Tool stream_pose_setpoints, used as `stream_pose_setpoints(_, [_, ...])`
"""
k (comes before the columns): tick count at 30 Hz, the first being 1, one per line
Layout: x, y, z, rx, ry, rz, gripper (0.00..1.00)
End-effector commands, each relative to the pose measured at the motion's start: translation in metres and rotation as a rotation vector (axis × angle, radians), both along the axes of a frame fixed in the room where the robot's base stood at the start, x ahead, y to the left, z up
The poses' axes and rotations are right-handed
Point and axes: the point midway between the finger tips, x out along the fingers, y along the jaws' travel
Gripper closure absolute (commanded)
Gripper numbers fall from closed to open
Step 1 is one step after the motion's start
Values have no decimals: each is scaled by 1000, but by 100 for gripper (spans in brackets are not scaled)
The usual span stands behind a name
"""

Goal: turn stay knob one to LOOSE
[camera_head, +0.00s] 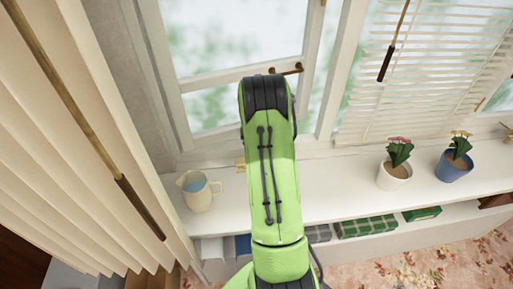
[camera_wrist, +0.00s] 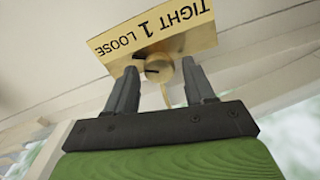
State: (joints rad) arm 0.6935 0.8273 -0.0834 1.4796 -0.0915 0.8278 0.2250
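In the wrist view a brass plate (camera_wrist: 195,38) reads TIGHT, 1 and LOOSE, seen nearly upside down, with LOOSE at the left and TIGHT at the right. A round brass knob (camera_wrist: 158,69) sits at the plate's lower edge, near the 1. A thin brass rod hangs below it. My gripper (camera_wrist: 160,72) is open, one finger on each side of the knob, with a visible gap on both sides. Whether the fingertips overlap the knob in depth is unclear. In the head view my arm hides the gripper; a small brass piece (camera_head: 240,163) shows beside the arm.
A cream jug (camera_head: 198,191) stands on the white sill (camera_head: 325,188) left of my arm. Two flower pots, one white (camera_head: 394,176) and one blue (camera_head: 453,167), stand at the right. Curtains (camera_head: 45,130) and a hanging wand (camera_head: 140,207) fill the left side.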

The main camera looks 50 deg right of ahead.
Motion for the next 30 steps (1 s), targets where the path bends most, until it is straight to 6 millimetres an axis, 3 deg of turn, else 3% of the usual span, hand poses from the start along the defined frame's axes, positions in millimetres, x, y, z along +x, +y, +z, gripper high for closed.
stream_pose_setpoints(11, [-1, 0, 3, 2, 3, -2, 37])
stream_pose_setpoints(14, [0, 0, 21, 1, 1, -2, 37])
stream_pose_setpoints(24, [0, 0, 117, 0, 0, 0, 37])
stream_pose_setpoints(30, [0, 1, 152, 2, 1, -1, 37])
